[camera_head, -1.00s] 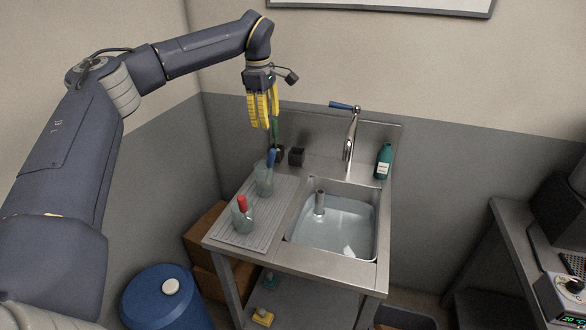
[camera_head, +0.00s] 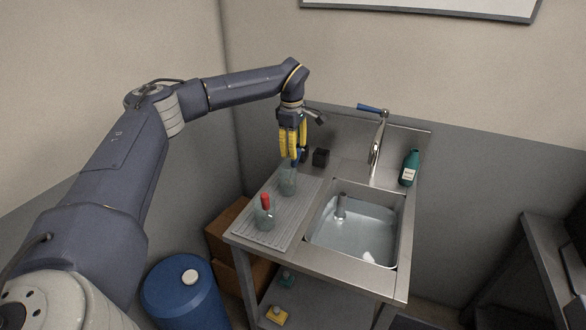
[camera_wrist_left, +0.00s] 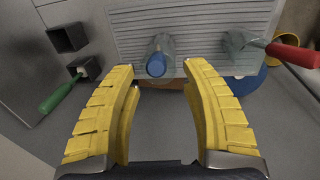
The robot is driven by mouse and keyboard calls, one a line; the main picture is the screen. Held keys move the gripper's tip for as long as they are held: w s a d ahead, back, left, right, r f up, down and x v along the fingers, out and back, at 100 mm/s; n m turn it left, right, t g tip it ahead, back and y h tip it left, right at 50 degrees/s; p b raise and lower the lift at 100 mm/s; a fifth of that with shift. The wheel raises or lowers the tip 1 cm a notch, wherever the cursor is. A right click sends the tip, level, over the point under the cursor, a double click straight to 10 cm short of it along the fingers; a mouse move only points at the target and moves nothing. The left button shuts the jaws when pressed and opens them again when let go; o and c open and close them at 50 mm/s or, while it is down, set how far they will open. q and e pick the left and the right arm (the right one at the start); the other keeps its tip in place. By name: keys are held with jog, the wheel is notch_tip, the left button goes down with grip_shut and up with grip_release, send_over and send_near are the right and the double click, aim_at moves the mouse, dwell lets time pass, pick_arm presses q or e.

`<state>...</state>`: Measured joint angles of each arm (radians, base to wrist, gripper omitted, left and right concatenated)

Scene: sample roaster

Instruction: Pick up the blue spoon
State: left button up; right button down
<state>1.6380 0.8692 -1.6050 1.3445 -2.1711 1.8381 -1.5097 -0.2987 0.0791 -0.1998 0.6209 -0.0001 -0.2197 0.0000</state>
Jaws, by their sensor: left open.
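The blue spoon (camera_head: 299,158) stands handle-up in a clear glass (camera_head: 288,184) on the ribbed drainboard, partly hidden by my gripper. In the left wrist view, the rounded end of its blue handle (camera_wrist_left: 156,65) points toward the camera, with the glass (camera_wrist_left: 162,44) around its lower part. My left gripper (camera_head: 294,157) points down over this glass. Its yellow fingers are open and empty; in the wrist view the handle end shows in the gap between the fingertips (camera_wrist_left: 159,70), nearer the left finger. I cannot tell how far above the tips it reaches. My right gripper is not in view.
A red-handled spoon (camera_head: 265,198) stands in another glass (camera_head: 264,219) nearer the front. The water-filled sink (camera_head: 350,230), faucet (camera_head: 376,140) and green bottle (camera_head: 409,168) are rightward.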

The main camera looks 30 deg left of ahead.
aim_at(296, 167)
pick_arm(q)
jog(key=shift+w+f, duration=0.25)
jog(key=shift+f, duration=1.1)
jog(key=shift+w+f, duration=0.2)
jog(key=shift+f, duration=1.15)
jog(key=shift+o, duration=0.3)
grip_shut()
jog(key=shift+d, duration=0.1)
